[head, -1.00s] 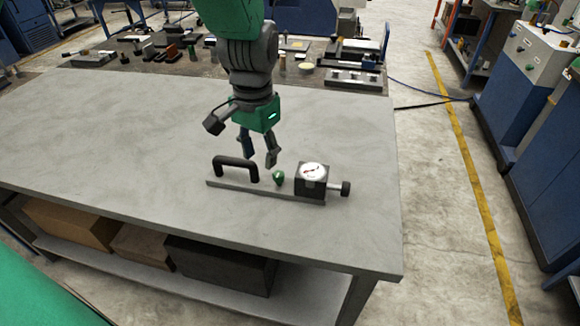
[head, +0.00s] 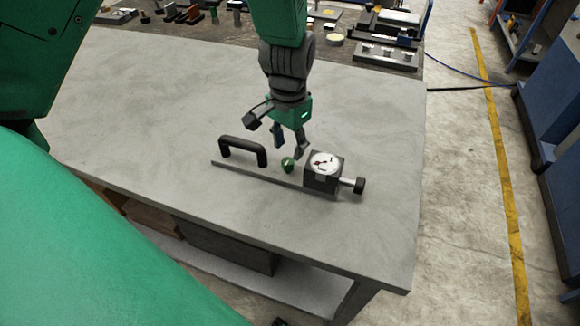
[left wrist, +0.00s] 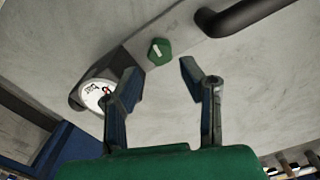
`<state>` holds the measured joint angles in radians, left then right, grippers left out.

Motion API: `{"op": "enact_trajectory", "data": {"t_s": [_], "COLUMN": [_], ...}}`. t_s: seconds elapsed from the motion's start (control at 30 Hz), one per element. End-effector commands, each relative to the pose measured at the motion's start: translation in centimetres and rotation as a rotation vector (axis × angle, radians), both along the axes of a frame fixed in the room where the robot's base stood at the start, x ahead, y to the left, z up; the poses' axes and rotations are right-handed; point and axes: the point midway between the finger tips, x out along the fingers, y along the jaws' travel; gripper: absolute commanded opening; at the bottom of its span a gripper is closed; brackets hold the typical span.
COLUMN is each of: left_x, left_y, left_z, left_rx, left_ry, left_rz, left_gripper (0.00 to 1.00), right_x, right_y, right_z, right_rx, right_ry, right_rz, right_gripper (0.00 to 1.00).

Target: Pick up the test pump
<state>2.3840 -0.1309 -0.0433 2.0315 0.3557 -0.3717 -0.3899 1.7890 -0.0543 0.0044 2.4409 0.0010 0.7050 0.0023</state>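The test pump (head: 322,182) lies on the grey table. It has a flat grey base, a black arched handle (head: 238,149) at its left end, a green knob (head: 287,165) in the middle, and a dark block with a white round gauge at the right. My left gripper (head: 289,151) points down just behind the green knob, with its fingers apart and nothing between them. In the left wrist view the open gripper (left wrist: 160,78) has the green knob (left wrist: 159,51) ahead of its fingertips, the handle (left wrist: 250,16) at upper right, and the gauge partly behind the left finger.
The grey table (head: 150,120) is clear around the pump. Behind it, a dark bench (head: 225,30) holds several small parts and blocks. Boxes sit on the shelf under the table. A blue cabinet (head: 550,140) stands at the right.

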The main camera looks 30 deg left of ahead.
Motion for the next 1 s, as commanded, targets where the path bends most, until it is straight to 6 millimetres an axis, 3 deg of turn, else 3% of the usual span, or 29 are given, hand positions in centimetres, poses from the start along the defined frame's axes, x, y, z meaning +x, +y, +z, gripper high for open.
{"op": "enact_trajectory", "data": {"t_s": [0.17, 0.4, 0.7, 0.77, 0.8, 1.0], "left_x": [-0.2, -0.1, -0.1, -0.1, -0.1, 0.0], "left_y": [-0.2, -0.3, -0.2, -0.2, -0.1, -0.1], "left_z": [-1.4, -4.8, -5.3, -5.3, -5.3, -5.3], "left_rx": [0.001, 0.003, 0.002, 0.002, 0.002, 0.003], "left_ry": [0.001, 0.002, -0.002, -0.002, -0.002, -0.003], "left_rz": [0.001, 0.0, 0.001, 0.001, 0.001, 0.001], "left_gripper": [0.36, 0.36, 0.36, 0.18, 0.04, 0.0], "right_x": [0.0, 0.0, 0.0, 0.0, 0.0, 0.0], "right_y": [0.0, 0.0, 0.0, 0.0, 0.0, 0.0], "right_z": [0.1, 0.1, 0.1, 0.1, 0.1, 0.1], "right_rx": [0.0, 0.0, 0.0, 0.0, 0.0, 0.0], "right_ry": [-0.001, 0.0, -0.001, -0.001, -0.001, 0.0], "right_rz": [0.001, 0.001, 0.0, 0.0, 0.0, 0.0], "right_gripper": [0.0, 0.0, 0.0, 0.0, 0.0, 0.0]}}
